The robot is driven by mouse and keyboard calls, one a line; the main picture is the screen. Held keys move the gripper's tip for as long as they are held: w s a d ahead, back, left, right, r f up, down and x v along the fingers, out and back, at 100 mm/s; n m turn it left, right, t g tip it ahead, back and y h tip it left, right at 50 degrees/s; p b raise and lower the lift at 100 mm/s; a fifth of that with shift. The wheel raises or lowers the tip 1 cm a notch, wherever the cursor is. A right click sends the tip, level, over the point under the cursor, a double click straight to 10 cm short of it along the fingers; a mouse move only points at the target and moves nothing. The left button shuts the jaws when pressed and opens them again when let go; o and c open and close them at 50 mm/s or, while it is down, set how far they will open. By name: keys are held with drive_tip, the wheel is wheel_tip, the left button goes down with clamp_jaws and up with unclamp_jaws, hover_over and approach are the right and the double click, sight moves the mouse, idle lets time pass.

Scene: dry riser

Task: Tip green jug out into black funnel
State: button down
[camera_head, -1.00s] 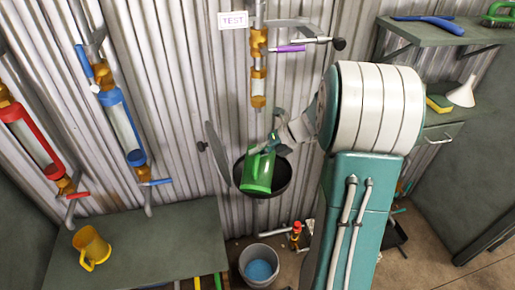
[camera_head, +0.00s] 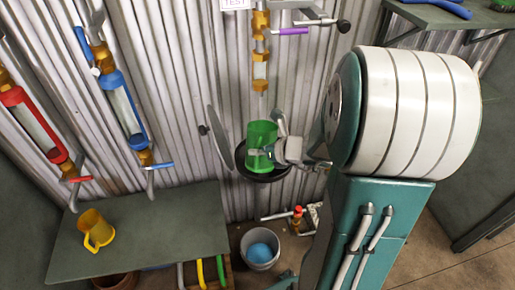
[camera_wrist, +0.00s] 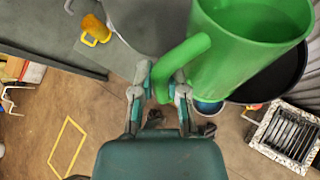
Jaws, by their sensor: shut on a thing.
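The green jug (camera_head: 261,140) stands roughly upright above the black funnel (camera_head: 270,178), overlapping it in the head view, below the purple-handled pipe. My gripper (camera_head: 284,150) is shut on the jug's handle at its right side. In the wrist view the fingers of my gripper (camera_wrist: 163,82) close on the handle of the green jug (camera_wrist: 250,65). The jug's open mouth faces up there; I cannot tell what it holds. Part of the black funnel (camera_wrist: 268,82) shows behind the jug, its middle hidden.
A grey round lid (camera_head: 220,135) stands beside the funnel on the left. The purple-handled pipe (camera_head: 260,65) hangs above. A bucket with blue contents (camera_head: 259,246) stands on the floor below. A yellow jug (camera_head: 94,230) sits on the grey bench (camera_head: 165,235). A grate (camera_wrist: 287,137) lies right.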

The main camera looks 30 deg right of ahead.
drive_tip(key=shift+a+n+t, duration=0.2)
drive_tip(key=shift+n+t, duration=0.3)
drive_tip(key=shift+t, duration=0.2)
drive_tip(key=shift+w+d+r+n+t+h, duration=0.1)
drive_tip(key=shift+d+n+t+h, duration=0.05)
drive_tip(key=shift+n+t+h, duration=0.4)
